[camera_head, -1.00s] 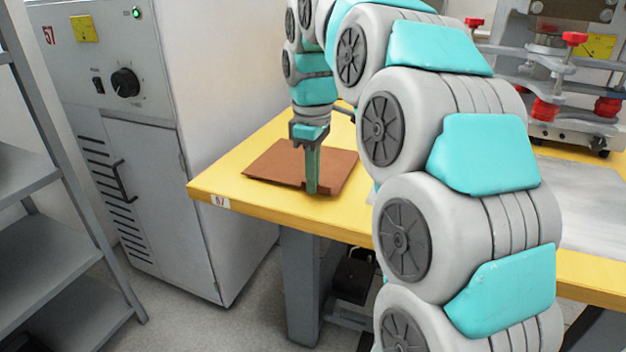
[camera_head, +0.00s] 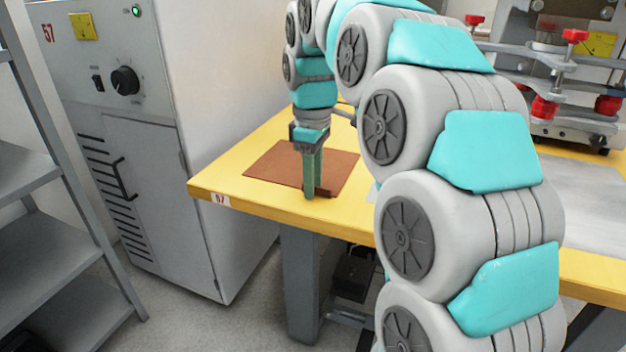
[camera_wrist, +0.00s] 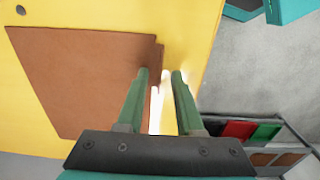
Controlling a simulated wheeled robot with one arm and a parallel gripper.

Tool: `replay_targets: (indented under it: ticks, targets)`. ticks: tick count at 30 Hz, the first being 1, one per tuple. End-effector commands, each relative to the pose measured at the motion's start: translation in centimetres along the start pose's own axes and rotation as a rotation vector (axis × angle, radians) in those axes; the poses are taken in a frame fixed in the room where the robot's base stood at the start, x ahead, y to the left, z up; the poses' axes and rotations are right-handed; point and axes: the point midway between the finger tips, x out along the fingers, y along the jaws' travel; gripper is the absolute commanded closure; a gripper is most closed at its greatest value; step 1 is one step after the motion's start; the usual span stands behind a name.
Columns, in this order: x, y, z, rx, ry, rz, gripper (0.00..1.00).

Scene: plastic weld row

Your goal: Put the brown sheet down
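The brown sheet (camera_head: 275,164) lies flat on the yellow table (camera_head: 215,180), near its front left corner. In the wrist view the sheet (camera_wrist: 75,75) fills the left side, with a narrow darker strip along its right edge. My gripper (camera_head: 313,192) points down at the sheet's front edge. In the wrist view its two green fingers (camera_wrist: 160,75) stand apart with a clear gap. The strip's end shows between the fingertips, not visibly clamped. Whether a finger touches the sheet cannot be told.
A grey cabinet (camera_head: 140,190) stands left of the table, with a metal shelf rack (camera_head: 60,215) further left. A machine with red knobs (camera_head: 575,38) stands at the table's back right. A bin with coloured items (camera_wrist: 240,131) shows below the table edge.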

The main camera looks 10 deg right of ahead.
Motion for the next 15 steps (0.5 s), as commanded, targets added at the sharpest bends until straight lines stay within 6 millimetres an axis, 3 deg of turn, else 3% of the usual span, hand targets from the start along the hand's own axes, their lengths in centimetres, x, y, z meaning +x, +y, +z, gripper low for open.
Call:
replay_targets:
  ticks: [7,15]
  targets:
    - [-1.2,0.1,-0.1,0.000,0.000,0.000,0.64]
    - [-4.3,0.1,-0.1,0.000,0.003,0.004,0.64]
